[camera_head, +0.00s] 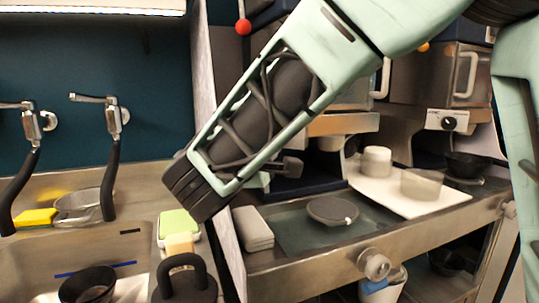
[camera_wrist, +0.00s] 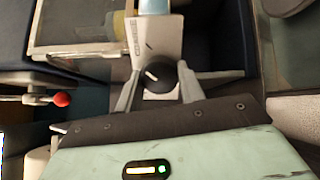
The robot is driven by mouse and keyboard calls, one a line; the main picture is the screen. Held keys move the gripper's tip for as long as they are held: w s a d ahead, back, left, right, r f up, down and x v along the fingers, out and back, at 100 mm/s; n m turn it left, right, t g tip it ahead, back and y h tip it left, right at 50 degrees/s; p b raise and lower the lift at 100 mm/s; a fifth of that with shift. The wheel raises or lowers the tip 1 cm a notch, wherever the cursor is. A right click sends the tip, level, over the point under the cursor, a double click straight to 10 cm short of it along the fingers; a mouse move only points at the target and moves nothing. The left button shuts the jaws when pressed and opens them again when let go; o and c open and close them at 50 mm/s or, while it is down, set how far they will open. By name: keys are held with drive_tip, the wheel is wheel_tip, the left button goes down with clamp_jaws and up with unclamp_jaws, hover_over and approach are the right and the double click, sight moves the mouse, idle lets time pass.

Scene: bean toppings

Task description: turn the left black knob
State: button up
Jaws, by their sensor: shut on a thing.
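In the wrist view, the black knob (camera_wrist: 160,75) with a light pointer mark sits on a pale metal panel (camera_wrist: 155,38). My gripper (camera_wrist: 158,84) has one finger on each side of the knob and is shut on it. The exact contact at the fingertips is hard to see. In the head view, my arm covers this knob and the fingers. Another black knob (camera_head: 449,123) shows on the machine to the right, apart from my gripper.
A red ball-tipped lever (camera_wrist: 61,99) is left of my gripper; it also shows in the head view (camera_head: 243,26). A steel counter holds a white tray (camera_head: 410,206) with cups and a dark round disc (camera_head: 332,211). A sink (camera_head: 40,262) is at left.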

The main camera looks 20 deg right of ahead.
drive_tip(key=shift+s+f+m, duration=0.1)
drive_tip(key=shift+f+m, duration=0.1)
drive_tip(key=shift+m, duration=0.1)
drive_tip(key=o, duration=0.9)
drive_tip(key=shift+r, duration=0.1)
drive_tip(key=shift+o, duration=0.2)
drive_tip(key=r+b+v, duration=0.1)
drive_tip(key=b+v, duration=0.1)
drive_tip(key=v, duration=1.5)
drive_tip(key=shift+a+f, duration=0.2)
drive_tip(key=shift+f, duration=0.25)
drive_tip(key=shift+s, duration=0.15)
